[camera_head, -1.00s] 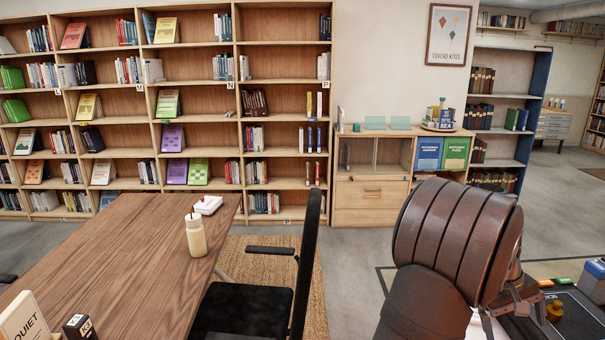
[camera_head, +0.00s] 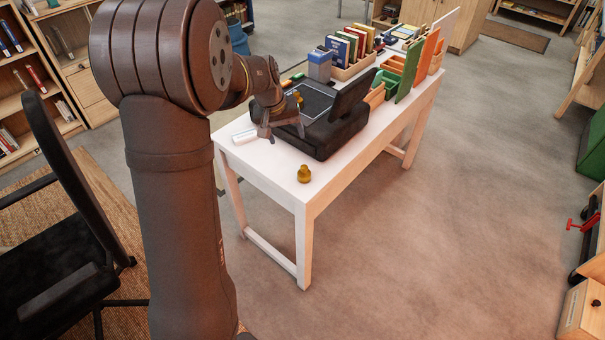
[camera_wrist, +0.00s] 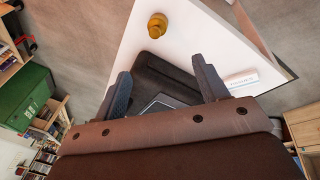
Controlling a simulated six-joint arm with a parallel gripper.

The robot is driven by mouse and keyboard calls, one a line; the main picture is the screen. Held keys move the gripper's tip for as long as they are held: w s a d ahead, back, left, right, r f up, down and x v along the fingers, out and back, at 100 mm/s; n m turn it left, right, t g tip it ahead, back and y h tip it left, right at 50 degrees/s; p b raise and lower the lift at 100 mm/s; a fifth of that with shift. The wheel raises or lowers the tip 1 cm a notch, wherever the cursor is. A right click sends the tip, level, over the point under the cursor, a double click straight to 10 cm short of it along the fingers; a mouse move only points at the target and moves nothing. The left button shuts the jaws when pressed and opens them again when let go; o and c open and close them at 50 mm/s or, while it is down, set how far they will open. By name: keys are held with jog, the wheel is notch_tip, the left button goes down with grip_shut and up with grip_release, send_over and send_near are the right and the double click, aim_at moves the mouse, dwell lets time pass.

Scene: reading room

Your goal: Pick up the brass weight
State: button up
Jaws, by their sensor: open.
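The brass weight (camera_head: 304,174) stands on the white table (camera_head: 255,165) near its front corner, in front of a black device (camera_head: 335,135). It also shows in the wrist view (camera_wrist: 157,26) at the top, past my fingertips. My gripper (camera_head: 282,130) hangs over the left part of the black device, behind and left of the weight. In the wrist view, the fingers of my gripper (camera_wrist: 164,82) are apart with nothing held between them. A second small brass-coloured piece (camera_head: 298,97) shows just behind my gripper; what it rests on is partly hidden.
A white block (camera_head: 244,137) lies at the table's left edge. A blue-grey box (camera_head: 320,66), a rack of books (camera_head: 352,45) and green and orange dividers (camera_head: 412,68) stand farther back. A black chair (camera_head: 65,255) is left. The table's front corner around the weight is clear.

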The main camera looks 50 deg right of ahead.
jog(key=s+d+f+m+t, duration=0.1)
jog(key=s+d+f+m, duration=0.15)
jog(key=m, duration=0.35)
send_near(304, 167)
jog(key=shift+m, duration=0.3)
jog(key=x, duration=0.6)
jog(key=shift+s+f, duration=0.1)
jog(key=shift+s, duration=0.2)
jog(key=shift+w+x, duration=0.15)
jog(key=shift+x, duration=1.2)
jog(key=shift+w+x, duration=0.15)
jog(key=shift+x, duration=1.2)
jog(key=shift+a, duration=0.15)
grip_shut()
